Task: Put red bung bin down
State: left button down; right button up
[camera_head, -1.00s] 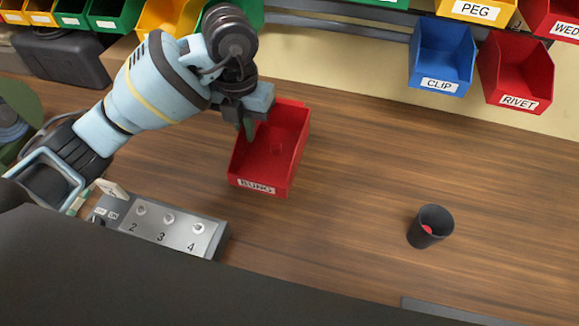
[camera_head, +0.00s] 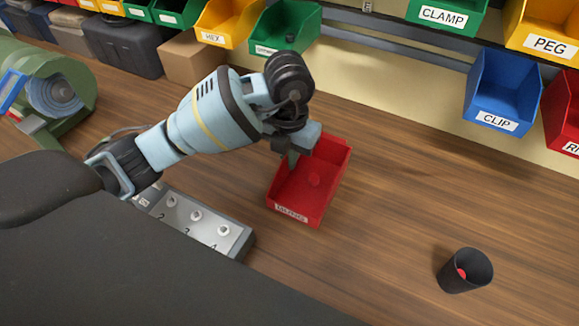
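The red bin (camera_head: 331,192), with a white label reading BUNG on its front, is at the middle of the picture at the workbench (camera_head: 400,210). One small red piece (camera_head: 315,180) lies inside it. My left gripper (camera_head: 293,158) is at the bin's far left wall, with a finger hanging down inside. It appears shut on that wall, though the other finger is hidden. The bin looks about level and at or very near the wood; I cannot tell whether its base touches. My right gripper is not in view.
A grey box with numbered knobs (camera_head: 222,238) is close at the bin's lower left. A black cup (camera_head: 466,271) with something red inside stands at right. A green machine (camera_head: 60,95) stands at left. Racked bins, including blue CLIP (camera_head: 502,90), line the back. Wood right of the bin is clear.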

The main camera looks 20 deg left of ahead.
aim_at(289, 172)
pick_arm(q)
notch_tip(289, 172, down, 4)
jog(key=shift+r, duration=0.2)
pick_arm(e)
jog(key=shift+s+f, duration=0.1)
pick_arm(q)
jog(key=shift+f, duration=0.15)
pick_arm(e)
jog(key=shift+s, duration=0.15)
pick_arm(q)
jog(key=c, duration=1.6)
grip_release()
jog(key=shift+c, duration=0.2)
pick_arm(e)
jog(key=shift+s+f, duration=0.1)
